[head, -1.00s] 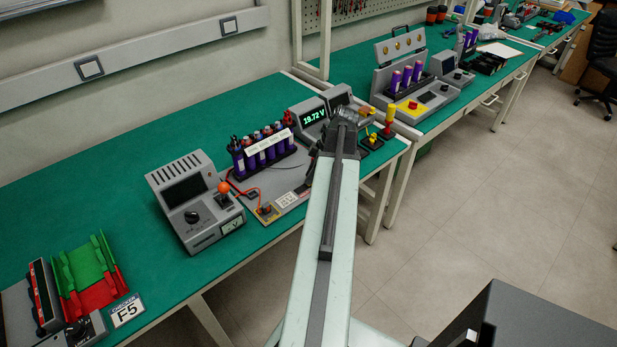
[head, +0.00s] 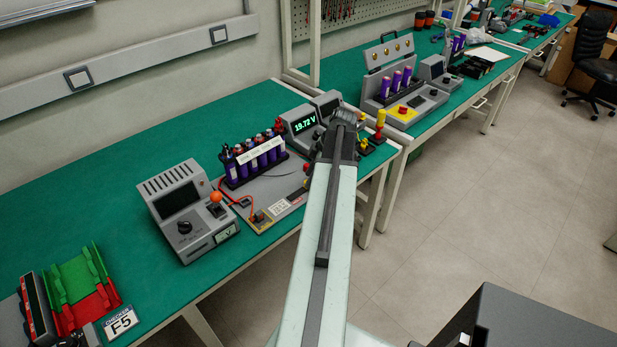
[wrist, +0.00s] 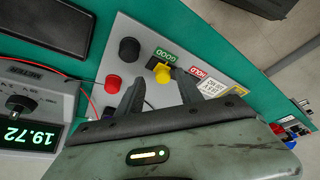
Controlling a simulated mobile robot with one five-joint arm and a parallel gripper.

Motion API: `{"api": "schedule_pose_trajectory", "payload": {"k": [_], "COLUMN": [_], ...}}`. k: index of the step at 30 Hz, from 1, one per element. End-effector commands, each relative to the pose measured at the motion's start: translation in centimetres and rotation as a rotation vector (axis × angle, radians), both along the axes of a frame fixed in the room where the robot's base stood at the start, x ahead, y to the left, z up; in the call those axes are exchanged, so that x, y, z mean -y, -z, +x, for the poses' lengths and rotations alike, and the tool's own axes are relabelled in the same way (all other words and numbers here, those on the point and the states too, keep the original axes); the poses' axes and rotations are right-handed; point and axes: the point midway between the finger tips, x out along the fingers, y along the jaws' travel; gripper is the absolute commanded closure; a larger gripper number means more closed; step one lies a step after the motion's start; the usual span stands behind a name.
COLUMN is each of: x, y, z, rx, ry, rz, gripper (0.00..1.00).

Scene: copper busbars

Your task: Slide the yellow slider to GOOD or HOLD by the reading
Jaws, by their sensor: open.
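The yellow slider (wrist: 163,74) shows in the wrist view on a grey panel, between the green GOOD label (wrist: 166,55) and the red HOLD label (wrist: 198,73). It sits closer to GOOD. My gripper (wrist: 160,88) is open, with one finger on each side of the slider; I cannot tell whether either finger touches it. The meter display (head: 305,124) reads 19.72 V in the head view; it also shows upside down in the wrist view (wrist: 28,134). In the head view my arm hides the slider.
A red button (wrist: 113,83) and a black knob (wrist: 129,50) stand beside the slider on the panel. A rack of purple cells (head: 255,160) and a grey device with an orange knob (head: 185,215) stand on the green bench to the left.

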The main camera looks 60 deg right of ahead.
Motion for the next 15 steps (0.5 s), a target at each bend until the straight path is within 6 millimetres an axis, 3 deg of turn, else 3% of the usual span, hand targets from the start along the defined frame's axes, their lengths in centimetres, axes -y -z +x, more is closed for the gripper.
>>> {"api": "schedule_pose_trajectory", "payload": {"k": [9, 15], "x": [0.9, 1.3], "y": [-5.8, -7.0], "z": [-1.5, -2.2], "rx": [0.000, 0.000], "ry": [0.000, 0.000], "rz": [-0.001, -0.001], "gripper": [0.57, 0.57]}}
